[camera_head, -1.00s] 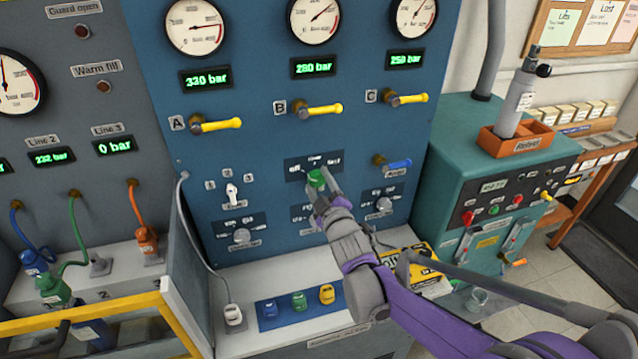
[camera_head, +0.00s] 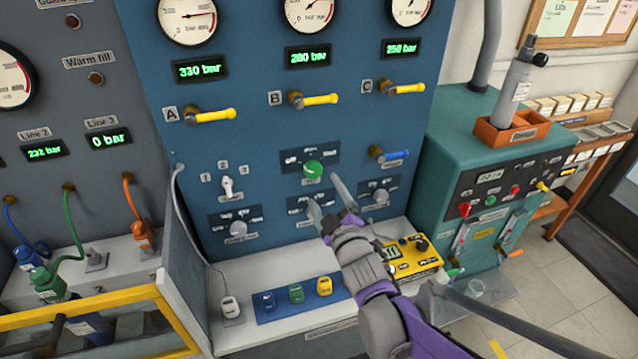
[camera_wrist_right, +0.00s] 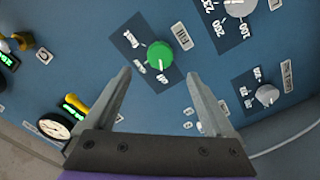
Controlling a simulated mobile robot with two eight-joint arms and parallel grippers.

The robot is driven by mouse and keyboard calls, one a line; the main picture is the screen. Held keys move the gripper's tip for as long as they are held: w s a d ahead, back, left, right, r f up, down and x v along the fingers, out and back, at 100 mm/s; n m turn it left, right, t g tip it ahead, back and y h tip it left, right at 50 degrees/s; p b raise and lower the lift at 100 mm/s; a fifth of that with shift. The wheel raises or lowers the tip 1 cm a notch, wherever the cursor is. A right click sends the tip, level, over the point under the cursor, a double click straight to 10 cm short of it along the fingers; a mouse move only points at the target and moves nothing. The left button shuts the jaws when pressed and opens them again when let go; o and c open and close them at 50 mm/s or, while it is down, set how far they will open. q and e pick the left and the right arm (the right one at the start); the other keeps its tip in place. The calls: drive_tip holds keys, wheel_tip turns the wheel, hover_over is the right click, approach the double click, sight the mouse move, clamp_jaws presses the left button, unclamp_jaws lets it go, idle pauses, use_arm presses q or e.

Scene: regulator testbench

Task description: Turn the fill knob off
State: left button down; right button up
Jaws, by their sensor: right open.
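A green knob (camera_head: 313,169) sits on a dark plate on the blue panel, with printed positions "Off" at left, a middle one and another at right. A small label is below it. In the right wrist view the green knob (camera_wrist_right: 159,55) shows a pale mark toward the picture's bottom, near the lowest printed word; its exact setting is hard to read. My right gripper (camera_head: 326,194) is open and empty, just below and right of the knob, apart from it. In the wrist view the gripper (camera_wrist_right: 158,76) has its fingers spread, with the knob beyond the gap. My left gripper is not visible.
Grey knobs (camera_head: 238,229) sit lower on the panel, and a white selector switch (camera_head: 227,187) is at left. A yellow device (camera_head: 413,262) rests on the bench below.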

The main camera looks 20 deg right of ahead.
drive_tip(key=shift+s, duration=1.4)
drive_tip(key=s+f+m+g, duration=0.5)
drive_tip(key=s+f, duration=0.3)
drive_tip(key=s, duration=0.4)
drive_tip(key=s+f+m+g, duration=0.5)
drive_tip(key=s+f+g, duration=0.2)
drive_tip(key=s, duration=0.5)
drive_tip(key=shift+s+f+g+h, duration=0.2)
drive_tip(key=shift+f+g+h, duration=0.1)
drive_tip(key=shift+f, duration=0.4)
drive_tip(key=shift+d, duration=0.1)
